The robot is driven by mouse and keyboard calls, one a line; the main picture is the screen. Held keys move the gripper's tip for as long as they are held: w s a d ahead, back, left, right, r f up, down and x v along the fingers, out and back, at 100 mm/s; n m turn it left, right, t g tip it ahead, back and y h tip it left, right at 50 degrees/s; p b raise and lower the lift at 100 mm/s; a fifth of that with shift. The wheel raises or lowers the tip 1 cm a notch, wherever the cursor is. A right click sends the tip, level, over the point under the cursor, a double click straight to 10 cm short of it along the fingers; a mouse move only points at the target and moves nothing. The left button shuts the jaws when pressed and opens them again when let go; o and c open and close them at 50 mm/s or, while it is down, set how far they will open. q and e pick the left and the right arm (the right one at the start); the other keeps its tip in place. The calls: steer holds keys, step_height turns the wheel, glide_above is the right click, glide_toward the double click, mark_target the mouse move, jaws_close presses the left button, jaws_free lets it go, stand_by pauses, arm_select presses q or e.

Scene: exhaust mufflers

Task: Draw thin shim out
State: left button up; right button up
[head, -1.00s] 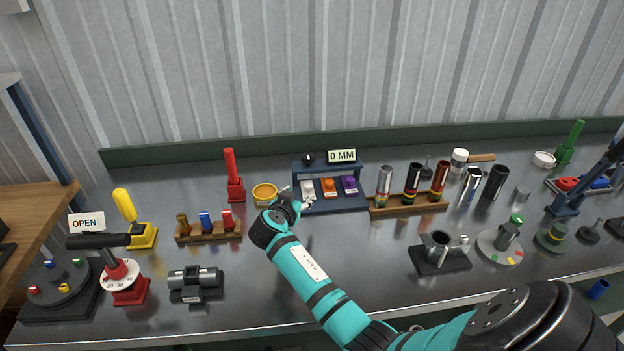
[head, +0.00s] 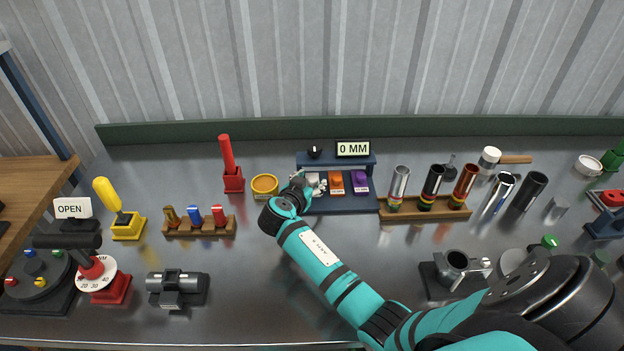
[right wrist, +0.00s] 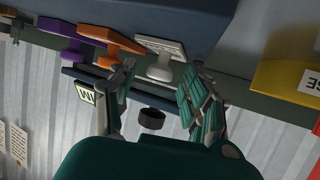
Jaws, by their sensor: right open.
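Three tabbed shims stand side by side in a dark blue rack (head: 342,206): a white one (head: 317,185), an orange one (head: 336,182) and a purple one (head: 361,182). Their lettering is too small to read, so I cannot tell which is thin. My right gripper (head: 304,182) is at the rack's left end, partly covering the white shim. In the right wrist view it is open (right wrist: 160,98), with the white shim's knob (right wrist: 160,69) between and just beyond the fingertips. The orange shim (right wrist: 108,40) is beside one finger. My left gripper is not in view.
A display reading 0 MM (head: 353,149) stands on the rack's back. A wooden stand with tubes (head: 428,208) is right of the rack. The bench in front is partly clear.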

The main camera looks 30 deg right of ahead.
steer(key=shift+a, duration=0.1)
steer(key=shift+c, duration=0.8)
jaws_close()
steer(key=s+a, duration=0.1)
steer(key=s, duration=0.1)
steer(key=s+a, duration=0.1)
steer(key=s, duration=0.1)
steer(key=shift+s+a+p, duration=0.1)
steer(key=shift+a+p, duration=0.1)
steer(key=shift+p, duration=0.1)
steer(key=shift+f, duration=0.1)
